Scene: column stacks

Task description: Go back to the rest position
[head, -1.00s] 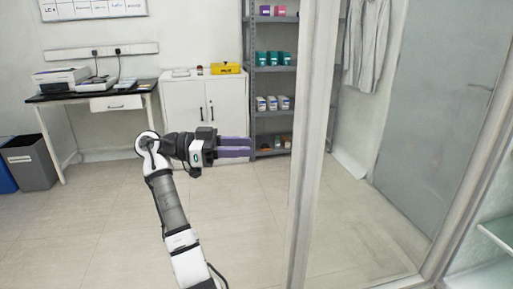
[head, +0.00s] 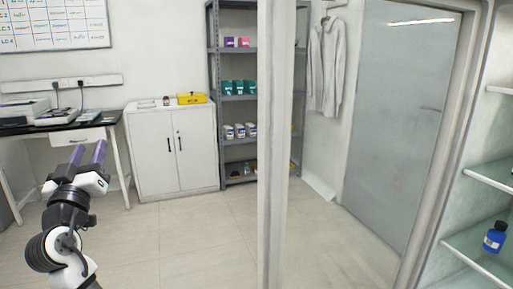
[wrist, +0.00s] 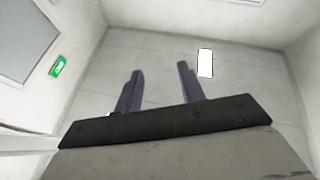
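My gripper (head: 88,153) is at the lower left of the head view, with its two purple fingers pointing up and away from me. In the wrist view my gripper (wrist: 158,85) shows its fingers spread apart with nothing between them. It is open, empty and clear of every object. Part of my arm below it is cut off by the bottom edge of the head view.
A white frame post (head: 272,150) stands upright in the middle. Glass shelves at right hold a blue bottle (head: 495,237). A white cabinet (head: 173,155), a grey shelf rack (head: 213,60) and a desk (head: 60,127) stand along the back. The floor (head: 190,240) between is clear.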

